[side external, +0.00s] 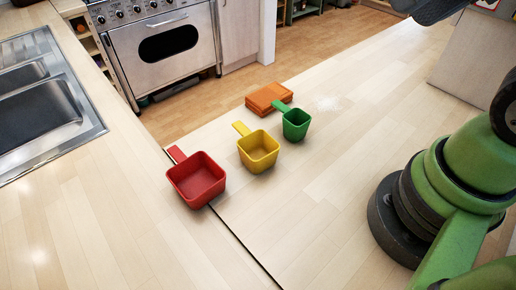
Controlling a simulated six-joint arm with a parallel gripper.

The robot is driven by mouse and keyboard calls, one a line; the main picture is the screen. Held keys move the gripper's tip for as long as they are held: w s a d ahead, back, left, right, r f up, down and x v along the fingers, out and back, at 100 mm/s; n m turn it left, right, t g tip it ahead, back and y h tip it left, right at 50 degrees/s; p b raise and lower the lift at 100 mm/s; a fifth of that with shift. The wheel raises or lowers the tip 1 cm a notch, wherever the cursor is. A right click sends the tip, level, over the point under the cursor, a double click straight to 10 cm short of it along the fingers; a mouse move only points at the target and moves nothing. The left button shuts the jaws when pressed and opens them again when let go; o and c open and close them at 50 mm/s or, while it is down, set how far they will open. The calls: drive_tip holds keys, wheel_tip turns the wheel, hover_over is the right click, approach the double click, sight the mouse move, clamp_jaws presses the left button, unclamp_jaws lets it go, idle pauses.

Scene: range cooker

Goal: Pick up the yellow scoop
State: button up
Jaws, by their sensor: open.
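The yellow scoop (259,151) sits upright on the light wooden worktop (330,190), with its square cup open upward. Its flat handle points up and to the left in the picture. It stands between a larger red scoop (197,181) at lower left and a smaller green scoop (296,125) at upper right, apart from both. Nothing covers the yellow scoop. My gripper's fingers do not show; only green and dark parts of my arm are seen at the right.
An orange flat block (268,97) lies behind the yellow scoop, close to the green scoop's handle. A sink (40,105) is at far left and an oven (165,48) at the back. A seam crosses the worktop near the red scoop.

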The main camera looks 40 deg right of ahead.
drive_tip(key=shift+o, duration=1)
